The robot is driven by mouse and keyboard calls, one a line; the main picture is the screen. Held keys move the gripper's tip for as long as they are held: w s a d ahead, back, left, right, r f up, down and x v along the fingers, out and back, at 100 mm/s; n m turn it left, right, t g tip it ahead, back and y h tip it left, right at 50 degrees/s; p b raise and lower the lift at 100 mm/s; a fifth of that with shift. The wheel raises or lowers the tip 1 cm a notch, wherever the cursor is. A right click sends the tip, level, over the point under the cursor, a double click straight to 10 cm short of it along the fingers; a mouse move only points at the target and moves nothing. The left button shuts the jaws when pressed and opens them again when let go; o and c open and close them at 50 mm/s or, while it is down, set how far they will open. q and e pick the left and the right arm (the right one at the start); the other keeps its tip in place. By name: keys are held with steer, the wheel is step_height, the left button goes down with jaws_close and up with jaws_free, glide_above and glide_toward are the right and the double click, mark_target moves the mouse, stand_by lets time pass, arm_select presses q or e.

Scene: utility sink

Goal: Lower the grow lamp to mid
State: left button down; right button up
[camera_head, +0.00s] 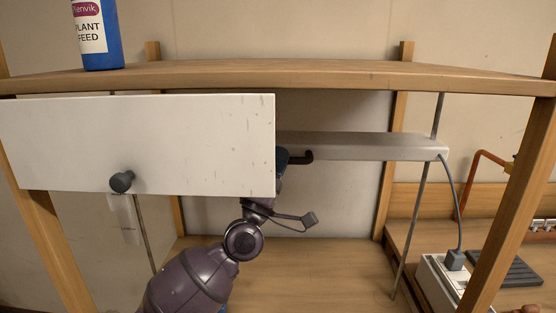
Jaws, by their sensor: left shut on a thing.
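The grow lamp (365,147) is a long grey bar under the wooden shelf, level, with a cord at its right end. Its left part is hidden behind a white panel. A dark hooked handle (303,158) shows at the lamp's front edge, beside the panel's right edge. My left gripper (282,161) is up at this handle and shut on it; the panel's edge hides part of the gripper. A thin metal rod (424,195) stands at the lamp's right end. My right gripper is not in view.
The white panel (190,145) with a dark knob (122,181) hangs in front at left, close to my arm. A blue plant feed bottle (101,35) stands on the upper shelf (300,75). The lamp's cord runs to a white power box (440,284). The lower shelf (310,275) is largely clear.

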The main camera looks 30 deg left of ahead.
arm_select(q)
step_height(320, 180, down, 10)
steer(key=b, duration=0.6)
steer(key=shift+b, duration=0.3)
steer(key=c, duration=1.4)
jaws_free()
steer(key=shift+f, duration=0.1)
